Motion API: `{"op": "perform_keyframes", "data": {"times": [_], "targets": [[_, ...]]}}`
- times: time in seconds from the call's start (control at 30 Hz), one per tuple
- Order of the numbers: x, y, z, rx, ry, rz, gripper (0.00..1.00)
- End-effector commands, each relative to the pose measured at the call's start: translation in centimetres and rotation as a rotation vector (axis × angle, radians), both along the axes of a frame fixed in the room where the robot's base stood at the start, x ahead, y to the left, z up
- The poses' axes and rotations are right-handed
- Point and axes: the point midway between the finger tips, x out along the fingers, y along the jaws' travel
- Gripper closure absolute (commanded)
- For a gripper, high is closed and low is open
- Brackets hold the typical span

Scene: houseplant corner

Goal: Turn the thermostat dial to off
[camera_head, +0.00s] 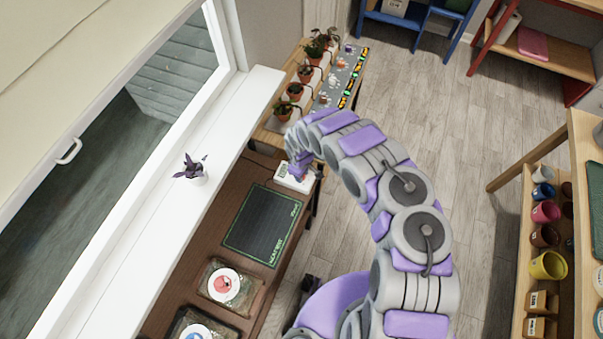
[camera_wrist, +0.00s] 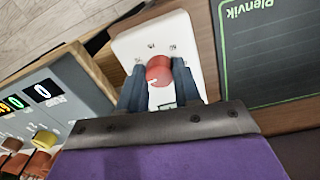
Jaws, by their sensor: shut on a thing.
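The thermostat is a white plate (camera_wrist: 196,45) with a round red dial (camera_wrist: 158,71) and small dark marks around it. In the head view the white plate (camera_head: 291,186) lies at the far end of the dark brown table, partly hidden by my arm. My gripper (camera_wrist: 158,74) has one dark finger on each side of the red dial and is shut on it. A small green display shows partly between the fingers, below the dial. The marks are too small to read surely.
A black mat with green edging (camera_head: 262,226) lies beside the plate. A grey panel with lit displays (camera_wrist: 42,100) and a yellow knob (camera_wrist: 45,140) stands close by at left. Potted plants (camera_head: 294,91) stand beyond. A white windowsill (camera_head: 150,222) runs along the left.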

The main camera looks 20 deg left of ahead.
Motion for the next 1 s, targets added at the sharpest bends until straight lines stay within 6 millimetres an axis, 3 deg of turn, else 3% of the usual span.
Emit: {"op": "perform_keyframes", "data": {"times": [0.07,0.1,0.33,0.67,0.87,1.0], "targets": [[0.4,0.2,0.3,0.007,-0.009,0.0,0.97],[0.4,0.2,0.2,0.007,-0.009,0.0,0.65],[0.2,0.1,0.2,0.005,-0.005,-0.001,0.43],[0.1,-0.1,0.4,0.004,-0.003,-0.002,0.42],[0.1,-0.1,2.7,0.002,-0.004,-0.002,0.42],[0.0,-0.1,5.3,0.0,-0.005,-0.001,0.42]]}}
